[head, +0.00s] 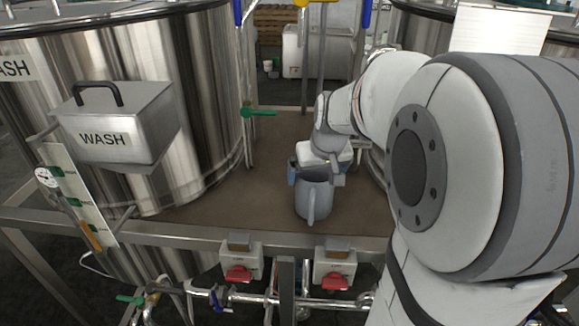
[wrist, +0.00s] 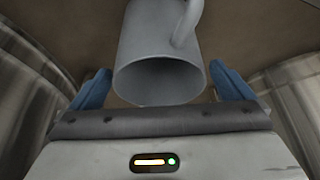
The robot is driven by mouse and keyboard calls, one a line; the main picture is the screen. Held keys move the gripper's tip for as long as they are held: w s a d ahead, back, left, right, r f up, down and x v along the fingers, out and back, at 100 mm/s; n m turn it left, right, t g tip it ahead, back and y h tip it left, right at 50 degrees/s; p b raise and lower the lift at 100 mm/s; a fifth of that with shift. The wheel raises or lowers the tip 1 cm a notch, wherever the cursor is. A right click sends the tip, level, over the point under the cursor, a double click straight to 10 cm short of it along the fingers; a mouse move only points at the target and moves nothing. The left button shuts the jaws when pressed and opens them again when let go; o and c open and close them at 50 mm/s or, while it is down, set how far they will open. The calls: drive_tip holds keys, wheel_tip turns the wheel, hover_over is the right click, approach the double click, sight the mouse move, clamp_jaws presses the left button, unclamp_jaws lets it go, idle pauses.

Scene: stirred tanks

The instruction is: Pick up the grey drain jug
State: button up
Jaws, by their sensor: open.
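The grey drain jug (head: 314,198) stands on the brown deck between the two steel tanks in the head view, its handle facing the camera. In the wrist view the jug (wrist: 155,50) shows close up, with its open rim towards my gripper and its handle at the upper right. My gripper (head: 318,172) is at the jug's top in the head view. Its two blue fingers (wrist: 158,88) are spread, one on each side of the jug's rim, with a visible gap at each side. The jug's far side is hidden.
A steel tank with a WASH box (head: 115,128) stands at left, another tank (head: 408,30) at right behind my arm. The brown deck (head: 225,200) is clear left of the jug.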

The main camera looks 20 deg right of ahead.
drive_tip(key=shift+w+f, duration=0.1)
drive_tip(key=shift+f, duration=0.4)
drive_tip(key=c, duration=1.3)
